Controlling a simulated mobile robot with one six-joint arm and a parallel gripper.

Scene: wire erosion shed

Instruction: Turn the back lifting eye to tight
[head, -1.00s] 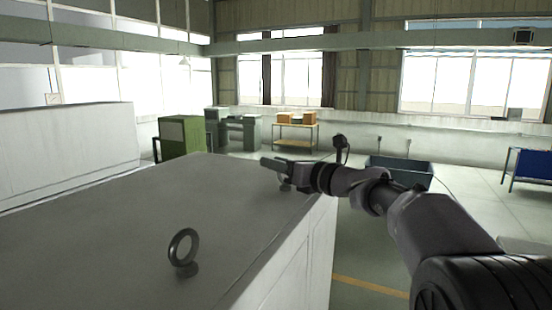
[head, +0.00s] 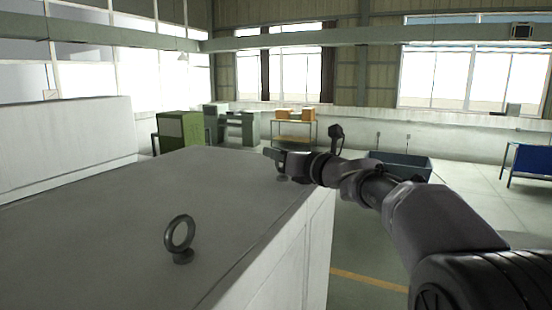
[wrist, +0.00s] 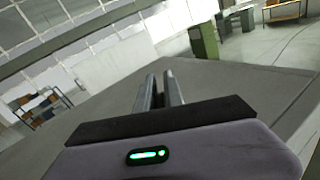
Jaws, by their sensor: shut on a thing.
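The back lifting eye (head: 282,179) stands near the far right edge of the white machine top (head: 225,185). Only its lower part shows in the head view, under my gripper (head: 273,156). My gripper is shut on this eye, and its fingers hide the ring. In the wrist view my two fingers (wrist: 160,88) stand close together with a narrow gap, and the eye cannot be made out there. The front lifting eye (head: 180,237) is a dark upright ring on a round base, nearer on the same top, with nothing touching it.
The top between the two eyes is clear. A green cabinet (head: 181,132) and a bench with orange boxes (head: 294,133) stand behind. A dark bin (head: 408,165) is on the floor beyond my arm. A blue-topped stand (head: 532,165) is at far right.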

